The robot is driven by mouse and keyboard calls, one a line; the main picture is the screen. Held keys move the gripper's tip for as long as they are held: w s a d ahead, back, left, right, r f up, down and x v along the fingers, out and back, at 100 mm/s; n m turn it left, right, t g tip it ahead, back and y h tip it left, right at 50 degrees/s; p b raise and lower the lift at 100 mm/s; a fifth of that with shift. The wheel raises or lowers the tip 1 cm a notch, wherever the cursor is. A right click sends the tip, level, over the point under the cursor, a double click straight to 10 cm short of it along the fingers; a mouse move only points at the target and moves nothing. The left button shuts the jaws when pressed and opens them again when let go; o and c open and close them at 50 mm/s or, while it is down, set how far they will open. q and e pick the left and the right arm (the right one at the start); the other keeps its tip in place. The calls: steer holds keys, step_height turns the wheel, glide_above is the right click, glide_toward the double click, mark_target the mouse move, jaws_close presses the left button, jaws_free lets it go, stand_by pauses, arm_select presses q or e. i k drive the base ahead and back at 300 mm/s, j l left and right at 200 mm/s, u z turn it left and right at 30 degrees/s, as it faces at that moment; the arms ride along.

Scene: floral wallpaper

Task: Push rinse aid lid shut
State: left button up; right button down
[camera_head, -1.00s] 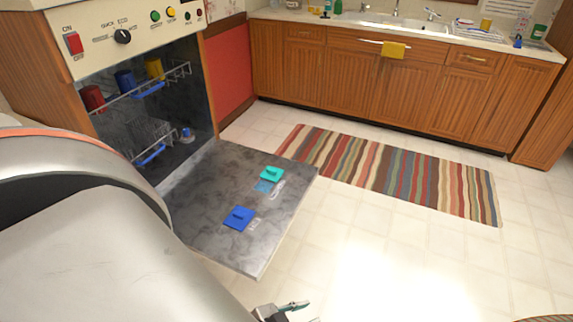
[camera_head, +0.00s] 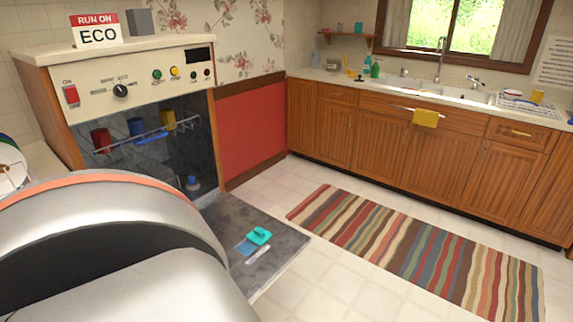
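The dishwasher door (camera_head: 284,243) lies folded down, dark grey and marbled. A teal lid (camera_head: 259,236) with a raised grip sits on its inner face. A light blue patch (camera_head: 245,248) and a pale marking (camera_head: 258,254) lie beside it on the near side. I cannot tell whether this lid is the rinse aid one, or whether it stands open or shut. The other, blue lid is not visible; my large pale arm link covers the near left part of the door. Neither of my grippers is in view.
The dishwasher (camera_head: 140,88) holds red, blue and yellow cups on its upper rack (camera_head: 150,138). A "RUN ON ECO" sign (camera_head: 97,33) and a grey block (camera_head: 140,22) stand on top. A striped rug (camera_head: 420,250) lies on open floor before the sink cabinets (camera_head: 400,150).

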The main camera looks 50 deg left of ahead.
mark_target(259, 235)
steer(key=i+u, duration=0.25)
steer(key=i, duration=0.45)
steer(key=i+l+u, duration=0.2)
steer(key=i, duration=0.45)
steer(key=i+u, duration=0.65)
steer(key=u, duration=0.15)
steer(key=i+l+u, duration=0.1)
steer(key=i+u, duration=0.4)
steer(key=u, duration=0.4)
steer(key=i+j+u, duration=0.1)
steer(key=u, duration=0.35)
steer(key=i+u, duration=0.15)
steer(key=u, duration=0.35)
steer(key=i+j+u, duration=0.2)
steer(key=j+u, duration=0.25)
steer(key=i+l, duration=0.05)
